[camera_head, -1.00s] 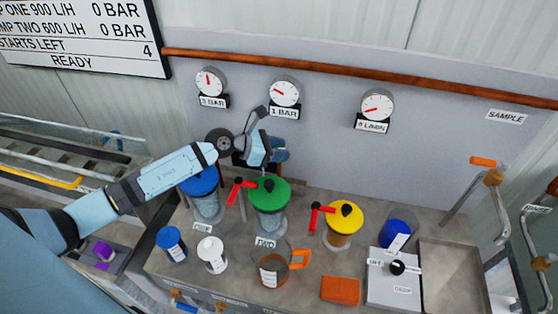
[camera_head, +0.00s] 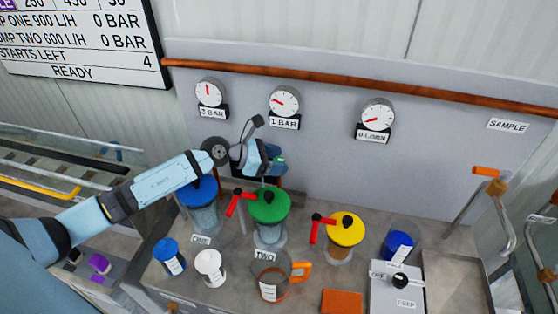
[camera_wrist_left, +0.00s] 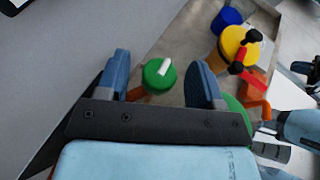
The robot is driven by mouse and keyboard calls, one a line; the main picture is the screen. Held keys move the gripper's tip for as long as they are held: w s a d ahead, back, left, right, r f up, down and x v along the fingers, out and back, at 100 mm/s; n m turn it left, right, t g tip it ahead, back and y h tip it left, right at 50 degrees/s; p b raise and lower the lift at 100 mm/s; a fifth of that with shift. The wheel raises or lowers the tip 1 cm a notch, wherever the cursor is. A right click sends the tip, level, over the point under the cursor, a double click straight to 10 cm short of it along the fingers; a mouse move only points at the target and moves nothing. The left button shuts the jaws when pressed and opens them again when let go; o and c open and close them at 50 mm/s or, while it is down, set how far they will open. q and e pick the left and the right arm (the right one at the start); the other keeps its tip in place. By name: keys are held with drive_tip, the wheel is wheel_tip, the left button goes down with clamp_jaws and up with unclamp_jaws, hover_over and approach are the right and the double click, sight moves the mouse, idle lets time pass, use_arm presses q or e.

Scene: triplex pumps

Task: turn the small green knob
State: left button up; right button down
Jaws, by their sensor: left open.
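The small green knob (camera_wrist_left: 160,75) is a round green cap with a white bar across its top. In the left wrist view it lies between the two blue fingers of my left gripper (camera_wrist_left: 162,88), which is open, with a visible gap on either side. In the head view my left gripper (camera_head: 264,161) is at the back panel, behind the large green lid (camera_head: 269,204).
Blue (camera_head: 198,190), green and yellow (camera_head: 346,229) lidded vessels stand in a row, two with red handles. In front are small cups, an orange-handled jug (camera_head: 270,277) and a switch box (camera_head: 397,290). Gauges (camera_head: 284,101) hang on the panel above my gripper.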

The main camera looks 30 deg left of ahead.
use_arm(q)
drive_tip(key=b+v, duration=0.2)
drive_tip(key=v, duration=1.1)
drive_tip(key=shift+b, duration=0.3)
drive_tip(key=shift+r, duration=0.1)
